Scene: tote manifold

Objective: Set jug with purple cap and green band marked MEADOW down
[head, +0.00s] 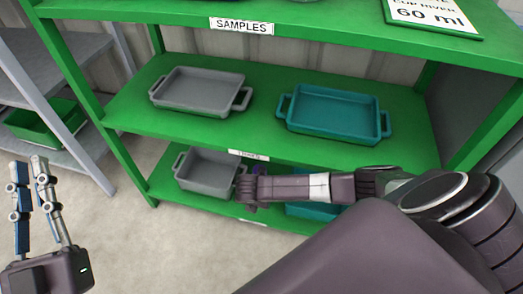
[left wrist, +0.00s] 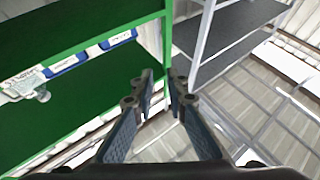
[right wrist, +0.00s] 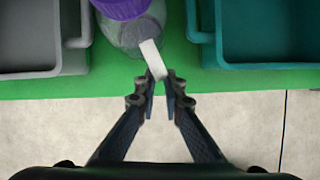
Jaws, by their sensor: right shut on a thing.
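The jug with the purple cap (right wrist: 122,8) shows in the right wrist view, its clear body (right wrist: 135,32) over the green lower shelf between a grey tote and a teal tote. My right gripper (right wrist: 160,88) is shut on the jug's pale handle (right wrist: 153,60). I cannot tell whether the jug's base touches the shelf. The green band and MEADOW mark are not visible. In the head view my right arm reaches across to the lower shelf and mostly hides the jug. My left gripper (head: 38,163) is open and empty at the left, away from the rack.
The lower shelf holds the grey tote (right wrist: 42,70), left of the jug, and the teal tote (right wrist: 262,64), right of it. The middle shelf (head: 140,118) above holds a grey tray (head: 200,91) and a teal tray (head: 335,111). A grey rack with a green bin (head: 42,122) stands left.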

